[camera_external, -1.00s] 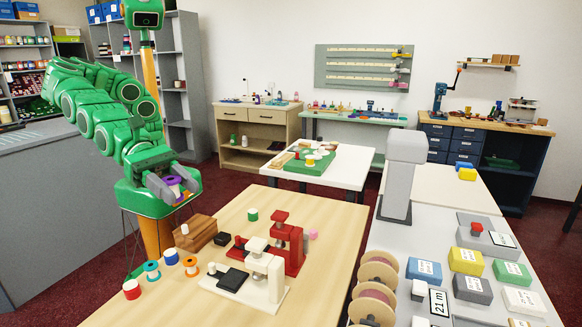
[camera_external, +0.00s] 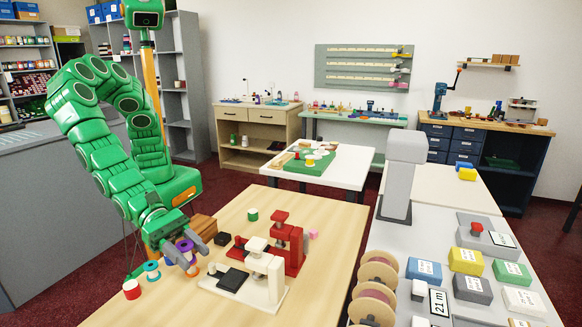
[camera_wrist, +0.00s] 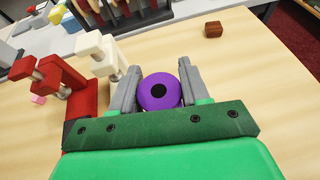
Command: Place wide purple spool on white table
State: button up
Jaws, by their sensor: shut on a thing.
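The purple spool (camera_external: 185,246) is between the two grey fingers of my gripper (camera_external: 198,259), which is shut on it. In the wrist view, the purple spool (camera_wrist: 158,91) sits between the fingers of my gripper (camera_wrist: 159,70), its round face with a dark centre hole towards the camera. My gripper is low over the left part of the wooden table; whether the spool touches the table I cannot tell. The white table (camera_external: 345,165) stands farther back, in the middle of the room, with a green mat on it.
The wooden table (camera_external: 335,225) carries a white press (camera_external: 275,277) and a red press (camera_external: 292,250) right of my gripper. A green spool (camera_external: 252,214) stands behind. The white table's near edge looks clear.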

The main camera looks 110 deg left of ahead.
aim_at(201, 307)
jog(key=shift+f, duration=6.9)
jog(key=shift+f, duration=0.1)
jog(key=o, duration=1)
